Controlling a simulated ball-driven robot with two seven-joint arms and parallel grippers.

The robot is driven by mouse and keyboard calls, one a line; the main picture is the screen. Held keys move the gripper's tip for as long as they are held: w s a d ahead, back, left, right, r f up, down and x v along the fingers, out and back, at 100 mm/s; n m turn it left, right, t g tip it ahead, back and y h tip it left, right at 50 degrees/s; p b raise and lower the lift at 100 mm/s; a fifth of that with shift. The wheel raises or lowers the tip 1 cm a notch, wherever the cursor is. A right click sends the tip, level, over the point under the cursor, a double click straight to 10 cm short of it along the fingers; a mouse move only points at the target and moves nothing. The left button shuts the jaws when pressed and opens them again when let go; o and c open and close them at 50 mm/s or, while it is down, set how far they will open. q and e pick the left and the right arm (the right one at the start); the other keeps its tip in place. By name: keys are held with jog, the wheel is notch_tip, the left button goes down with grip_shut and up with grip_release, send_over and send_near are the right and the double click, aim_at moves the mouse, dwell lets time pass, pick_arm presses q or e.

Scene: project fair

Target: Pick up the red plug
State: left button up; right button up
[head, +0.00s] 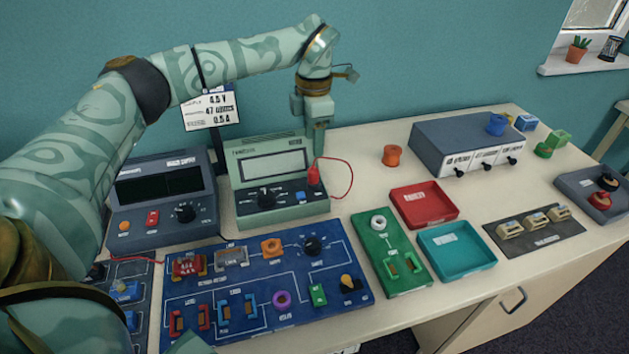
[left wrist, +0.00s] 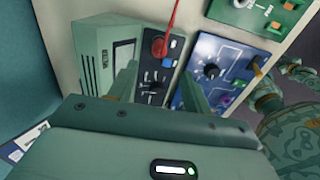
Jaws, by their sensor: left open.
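My left gripper (head: 318,150) is open and points down just above the plug. In the left wrist view its two fingers (left wrist: 158,72) are spread, with the plug a little beyond the tips and between their lines. Nothing is between the fingers. I cannot make out my right gripper.
A dark bench meter (head: 160,222) stands left of the green one. A blue circuit board (head: 240,270) lies in front. To the right are a green board (head: 385,232), a red tray (head: 447,218), a teal tray (head: 428,265) and a grey box (head: 430,150). An orange spool (head: 392,155) stands behind.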

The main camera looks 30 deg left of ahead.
aim_at(313, 167)
pick_arm(q)
notch_tip(313, 167, down, 5)
jog(key=shift+r+b, duration=0.2)
jog(key=shift+b, duration=0.2)
notch_tip(313, 167, down, 5)
jog(key=shift+a+f+b, duration=0.1)
jog(key=shift+a+b, duration=0.05)
jog(key=shift+b, duration=0.7)
grip_shut()
